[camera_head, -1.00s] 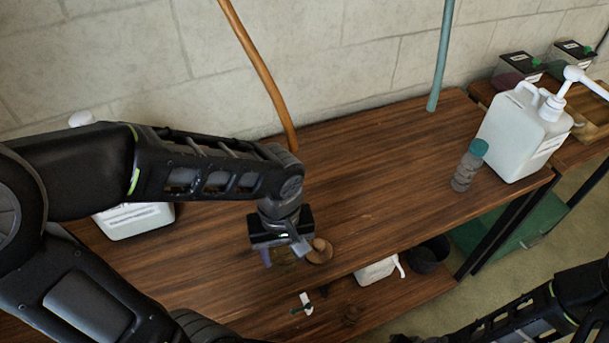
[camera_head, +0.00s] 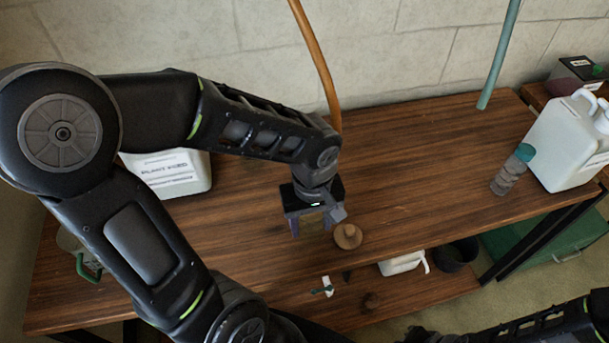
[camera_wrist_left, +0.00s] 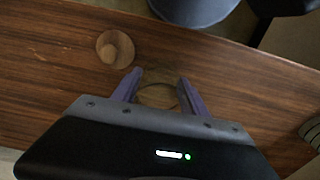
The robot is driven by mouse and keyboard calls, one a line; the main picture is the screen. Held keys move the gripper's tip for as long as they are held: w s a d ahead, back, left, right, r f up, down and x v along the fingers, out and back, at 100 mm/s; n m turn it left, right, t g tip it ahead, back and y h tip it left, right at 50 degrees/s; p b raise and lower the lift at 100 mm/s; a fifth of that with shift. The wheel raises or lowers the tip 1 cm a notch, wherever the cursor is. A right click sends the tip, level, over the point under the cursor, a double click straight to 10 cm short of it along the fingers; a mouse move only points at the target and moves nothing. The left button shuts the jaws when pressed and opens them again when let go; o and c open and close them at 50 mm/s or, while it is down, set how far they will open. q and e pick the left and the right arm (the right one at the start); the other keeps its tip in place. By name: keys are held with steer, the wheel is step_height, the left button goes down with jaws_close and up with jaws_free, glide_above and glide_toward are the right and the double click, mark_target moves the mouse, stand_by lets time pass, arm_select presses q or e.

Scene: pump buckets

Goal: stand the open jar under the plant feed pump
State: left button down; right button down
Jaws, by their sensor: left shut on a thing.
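My left gripper (camera_head: 313,222) is at the front edge of the table, pointing down. In the left wrist view its two fingers (camera_wrist_left: 159,78) stand on either side of the round rim of the open jar (camera_wrist_left: 157,96), and it is shut on the jar. The jar's body is mostly hidden by the gripper. A round brown lid with a knob (camera_head: 348,236) lies just right of the gripper; it also shows in the wrist view (camera_wrist_left: 115,49). The white plant feed container (camera_head: 170,176) stands at the left, its top and pump hidden behind my left arm. My right gripper is out of frame.
A bottle with a teal cap (camera_head: 512,170) and a white jug (camera_head: 568,140) stand at the right. An orange hose (camera_head: 318,60) and a teal hose (camera_head: 500,55) hang behind. The table's middle is clear. A black pot (camera_head: 456,254) is below.

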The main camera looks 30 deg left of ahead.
arm_select(q)
steer(key=w+a+p, duration=0.1)
steer(key=w+a, duration=0.3)
steer(key=a, duration=0.1)
steer(key=w+a+p, duration=0.1)
steer(key=w+a, duration=0.4)
steer(key=shift+w+a+p, duration=0.2)
steer(key=shift+p, duration=0.1)
steer(key=shift+w+a, duration=0.2)
steer(key=shift+a, duration=0.05)
steer(key=shift+a+f, duration=0.1)
steer(key=shift+f, duration=0.15)
step_height(320, 180, down, 2)
steer(key=shift+w+f+p, duration=0.1)
steer(key=shift+f+p, duration=0.15)
steer(key=shift+p, duration=0.2)
steer(key=shift+f, duration=0.25)
